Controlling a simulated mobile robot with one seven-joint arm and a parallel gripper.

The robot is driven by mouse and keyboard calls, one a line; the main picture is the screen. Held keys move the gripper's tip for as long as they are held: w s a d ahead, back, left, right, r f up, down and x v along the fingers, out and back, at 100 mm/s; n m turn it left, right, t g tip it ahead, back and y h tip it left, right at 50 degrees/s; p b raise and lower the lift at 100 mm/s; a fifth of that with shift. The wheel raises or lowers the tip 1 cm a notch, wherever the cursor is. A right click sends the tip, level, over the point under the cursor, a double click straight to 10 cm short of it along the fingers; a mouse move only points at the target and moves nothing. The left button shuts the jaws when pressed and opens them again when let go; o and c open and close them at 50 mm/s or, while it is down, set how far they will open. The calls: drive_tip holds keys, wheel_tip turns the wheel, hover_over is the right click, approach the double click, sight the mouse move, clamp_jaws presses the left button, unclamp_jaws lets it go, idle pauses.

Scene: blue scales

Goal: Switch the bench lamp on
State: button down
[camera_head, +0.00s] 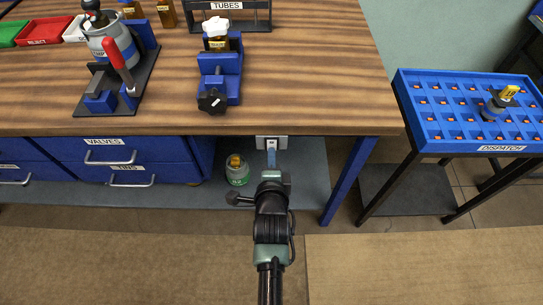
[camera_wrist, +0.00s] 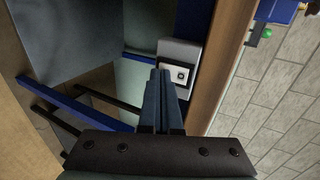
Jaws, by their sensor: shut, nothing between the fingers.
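A pale switch box (camera_head: 262,142) is fixed under the front edge of the wooden bench (camera_head: 300,75). In the wrist view the box (camera_wrist: 178,52) carries a light plate with a small dark-edged switch (camera_wrist: 180,74). My gripper (camera_head: 271,146) is shut and empty, reaching up in front of the box. In the wrist view its blue fingertips (camera_wrist: 161,72) lie just left of the switch plate and cover part of it. I cannot tell whether they touch it. No lamp is clearly recognisable in either view.
Blue drawers (camera_head: 110,158) with handles are below the bench at left. A green-banded jar (camera_head: 237,172) stands on the lower shelf. A blue bench leg (camera_head: 347,180) is right of my gripper. A blue dispatch rack (camera_head: 465,110) stands farther right. The floor in front is clear.

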idle(0.3)
drive_tip(key=shift+w, duration=0.2)
drive_tip(key=shift+r, duration=0.1)
drive_tip(key=shift+r+p, duration=0.65)
drive_tip(key=shift+r, duration=0.15)
drive_tip(key=shift+f, duration=0.1)
